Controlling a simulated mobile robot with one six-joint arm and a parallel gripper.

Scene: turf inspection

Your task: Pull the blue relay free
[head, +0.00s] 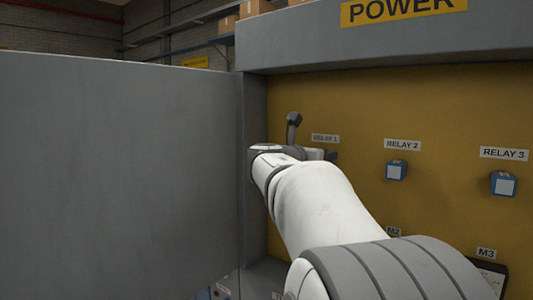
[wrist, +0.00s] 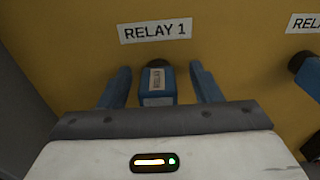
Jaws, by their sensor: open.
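A blue relay (wrist: 156,88) with a pale label on its front sits on the yellow panel under the RELAY 1 sign (wrist: 155,31). My gripper (wrist: 159,70) is open, with one blue finger on each side of this relay. A gap shows between the relay and each finger. The lower part of the relay is hidden behind my gripper body. In the head view my arm hides most of the RELAY 1 spot. Two more blue relays, RELAY 2 (head: 396,170) and RELAY 3 (head: 503,184), sit to the right on the panel.
A grey cabinet door or wall (head: 120,170) stands close on the left. A dark lever (head: 293,127) sticks out by the RELAY 1 sign. M2 and M3 signs (head: 486,253) are lower on the panel. A POWER sign (head: 404,10) is above.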

